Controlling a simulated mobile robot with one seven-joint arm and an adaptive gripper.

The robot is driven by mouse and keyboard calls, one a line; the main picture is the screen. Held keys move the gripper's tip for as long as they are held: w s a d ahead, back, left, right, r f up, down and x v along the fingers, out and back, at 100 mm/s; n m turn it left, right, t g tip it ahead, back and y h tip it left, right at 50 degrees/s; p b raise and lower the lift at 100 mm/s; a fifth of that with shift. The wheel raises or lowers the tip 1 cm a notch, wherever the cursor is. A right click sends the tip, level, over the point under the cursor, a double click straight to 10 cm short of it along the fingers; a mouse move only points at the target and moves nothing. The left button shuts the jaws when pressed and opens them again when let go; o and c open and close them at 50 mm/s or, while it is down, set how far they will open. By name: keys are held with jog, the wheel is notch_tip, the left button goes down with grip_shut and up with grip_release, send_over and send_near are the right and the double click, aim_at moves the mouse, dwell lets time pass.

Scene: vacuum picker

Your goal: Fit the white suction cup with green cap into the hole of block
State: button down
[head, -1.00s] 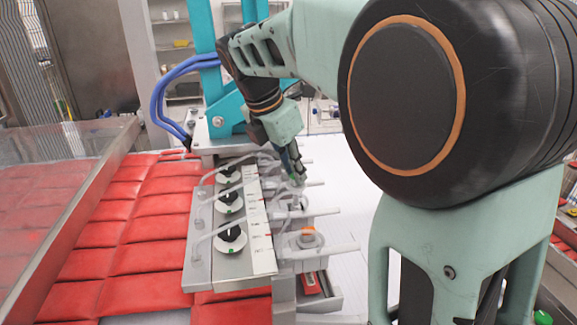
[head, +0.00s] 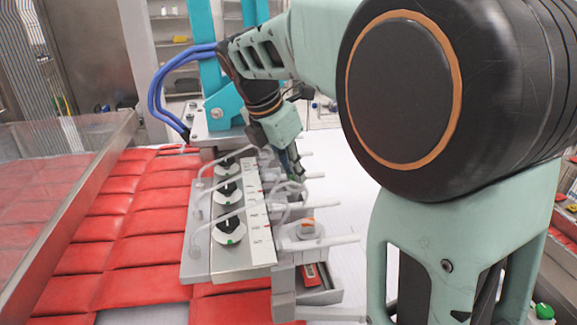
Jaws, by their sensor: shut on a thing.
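My gripper (head: 293,172) is pointing down over the far part of the picker's row of grey blocks, in the head view. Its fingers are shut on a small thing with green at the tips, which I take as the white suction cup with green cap. The cup itself is mostly hidden by the fingers and clear hoses. The grey block (head: 294,212) is below and nearer than the fingertips. I cannot tell which hole the cup is over, or whether it touches the block. A cup with an orange cap (head: 307,229) sits in the nearest block.
Clear hoses arch over the metal plate with black knobs (head: 230,230) left of the blocks. Grey pegs stick out to the right. A teal column (head: 227,104) with blue hoses stands behind. Red packs (head: 90,238) cover the left. The white surface (head: 345,180) at right is clear.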

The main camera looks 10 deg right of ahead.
jog(key=shift+f, duration=0.45)
jog(key=shift+f+b, duration=0.8)
jog(key=shift+f, duration=0.3)
jog(key=c, duration=1.9)
grip_release()
